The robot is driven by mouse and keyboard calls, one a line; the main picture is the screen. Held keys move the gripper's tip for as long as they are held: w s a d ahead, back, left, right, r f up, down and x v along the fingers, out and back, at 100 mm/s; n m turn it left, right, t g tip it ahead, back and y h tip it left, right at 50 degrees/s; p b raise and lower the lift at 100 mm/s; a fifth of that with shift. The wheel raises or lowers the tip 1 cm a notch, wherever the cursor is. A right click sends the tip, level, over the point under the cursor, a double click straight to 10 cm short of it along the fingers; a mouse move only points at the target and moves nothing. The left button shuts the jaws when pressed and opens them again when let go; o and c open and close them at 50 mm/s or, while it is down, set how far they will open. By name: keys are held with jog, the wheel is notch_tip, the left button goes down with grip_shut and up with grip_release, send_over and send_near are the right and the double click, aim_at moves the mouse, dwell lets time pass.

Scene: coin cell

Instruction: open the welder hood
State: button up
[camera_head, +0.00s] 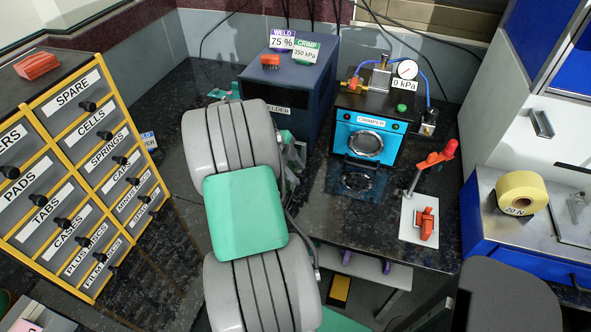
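The welder (310,85) is a dark blue box at the back centre, its label cut off on the left by my arm.
A labelled drawer cabinet (75,185) is at left. Dark bench shows between cabinet and arm.

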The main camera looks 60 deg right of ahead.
grip_shut()
dwell(1.4)
